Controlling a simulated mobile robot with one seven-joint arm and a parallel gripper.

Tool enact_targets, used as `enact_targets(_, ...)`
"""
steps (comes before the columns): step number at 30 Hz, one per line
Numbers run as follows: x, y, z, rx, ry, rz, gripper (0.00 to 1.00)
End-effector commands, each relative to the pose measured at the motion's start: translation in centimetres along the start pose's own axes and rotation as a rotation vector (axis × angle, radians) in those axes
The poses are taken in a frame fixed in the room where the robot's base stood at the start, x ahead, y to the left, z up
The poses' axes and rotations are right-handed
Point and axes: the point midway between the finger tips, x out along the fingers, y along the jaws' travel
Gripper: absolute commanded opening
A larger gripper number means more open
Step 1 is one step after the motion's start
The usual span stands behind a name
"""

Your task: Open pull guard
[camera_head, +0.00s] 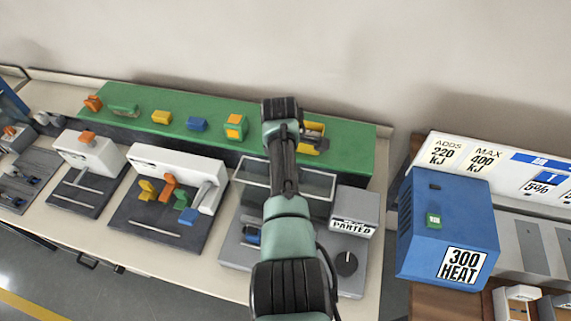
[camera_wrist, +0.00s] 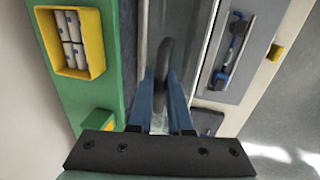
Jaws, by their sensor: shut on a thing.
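The pull guard (camera_head: 317,184) is a clear panel in a light frame on the grey machine, right of centre in the head view. My arm crosses in front of it and hides its middle. In the wrist view, a dark curved handle (camera_wrist: 166,58) stands between the blue fingers of my gripper (camera_wrist: 163,76). My gripper is shut on this handle. In the head view my fingers and the handle are hidden behind my arm.
A green shelf (camera_head: 355,150) with small coloured parts runs behind the machine; its yellow bin (camera_wrist: 92,42) shows in the wrist view. A grey box with a printed label (camera_head: 353,226) and a dark knob (camera_head: 347,263) sit right. A blue heater box (camera_head: 447,215) stands farther right.

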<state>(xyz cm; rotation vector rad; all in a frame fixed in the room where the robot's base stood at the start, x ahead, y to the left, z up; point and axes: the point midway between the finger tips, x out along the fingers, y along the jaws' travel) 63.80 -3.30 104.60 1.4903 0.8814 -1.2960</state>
Motion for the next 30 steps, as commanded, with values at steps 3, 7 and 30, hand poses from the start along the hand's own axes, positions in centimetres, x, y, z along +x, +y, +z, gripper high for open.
enact_targets(3, 0.1, -0.1, 0.0, -0.001, 0.001, -0.001, 0.0)
enact_targets(7, 0.1, -0.1, 0.0, -0.001, 0.001, -0.001, 0.0)
enact_targets(30, -1.2, 0.0, 0.0, 0.0, 0.001, 0.002, 0.3)
